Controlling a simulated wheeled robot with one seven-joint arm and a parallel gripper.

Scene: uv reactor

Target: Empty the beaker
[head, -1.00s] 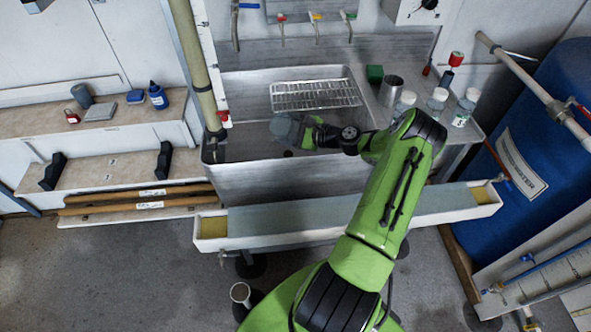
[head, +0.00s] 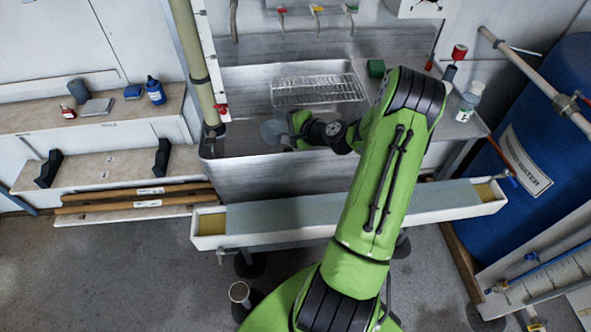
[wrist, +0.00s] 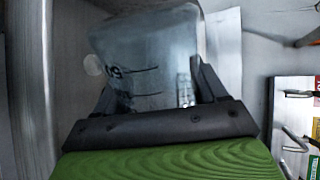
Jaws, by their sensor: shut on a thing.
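The beaker (head: 274,132) is a clear, greyish vessel inside the steel sink (head: 240,165), over its left part. My gripper (head: 291,128) reaches in from the right and is shut on it. In the wrist view the beaker (wrist: 150,62) sits between both fingers of my gripper (wrist: 158,92), with dark graduation marks on its wall. I cannot tell its exact tilt or whether liquid is inside. The sink floor below it is mostly hidden.
A wire rack (head: 318,90) lies at the sink's back. Taps (head: 317,10) hang above. A green block (head: 376,68) and a white-capped bottle (head: 467,103) stand on the right counter. A vertical tan pipe (head: 195,65) rises at the sink's left. A long trough (head: 330,220) runs along the front.

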